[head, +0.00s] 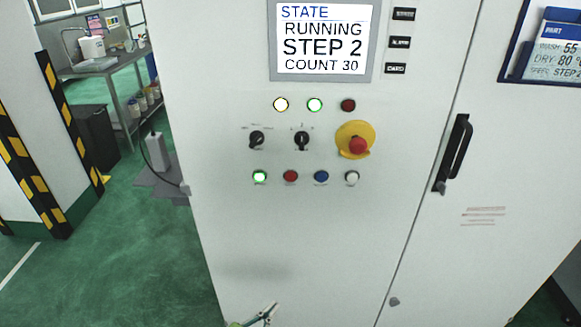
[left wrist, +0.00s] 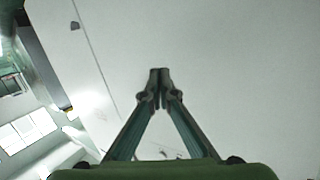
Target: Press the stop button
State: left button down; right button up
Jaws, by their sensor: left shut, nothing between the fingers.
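The control cabinet (head: 240,230) has a row of small push buttons in the head view: a lit green button (head: 260,177), a red button (head: 290,176), a blue button (head: 321,177) and a white button (head: 352,178). A large red mushroom button (head: 358,146) on a yellow round plate sits above the row at the right. Labels on the buttons are too small to read. My left gripper (head: 271,311) is at the bottom edge of the head view, well below the buttons. In the left wrist view its fingers (left wrist: 160,74) are closed together and empty. My right gripper is not in view.
A screen (head: 322,38) reads RUNNING, STEP 2, COUNT 30. Two selector switches (head: 257,139) and indicator lamps (head: 315,104) are above the buttons. A black door handle (head: 455,153) stands out at the right. Green floor (head: 120,260) is open at the left.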

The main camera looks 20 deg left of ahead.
pick_arm(q)
jog(key=w+d+r+m+t+h+p, duration=0.1)
jog(key=d+r+t+h+p, duration=0.1)
jog(key=r, duration=1.6)
jog(key=w+d+r+m+t+h+p, duration=0.1)
jog(key=r+t, duration=0.4)
jog(key=r, duration=1.3)
jog(key=shift+w+d+r+h+p, duration=0.2)
jog(key=shift+d+h+p, duration=0.35)
jog(key=shift+h+p, duration=0.5)
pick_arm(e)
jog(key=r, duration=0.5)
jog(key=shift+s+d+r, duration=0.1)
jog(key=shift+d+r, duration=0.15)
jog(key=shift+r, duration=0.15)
pick_arm(q)
jog(key=b, duration=0.5)
send_near(291, 176)
jog(key=shift+w+d+r, duration=1.85)
jog(key=shift+w+r, duration=0.1)
jog(key=shift+w, duration=0.05)
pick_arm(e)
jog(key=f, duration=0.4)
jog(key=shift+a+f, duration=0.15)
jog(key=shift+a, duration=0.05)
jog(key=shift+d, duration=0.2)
pick_arm(q)
jog(key=shift+w, duration=0.1)
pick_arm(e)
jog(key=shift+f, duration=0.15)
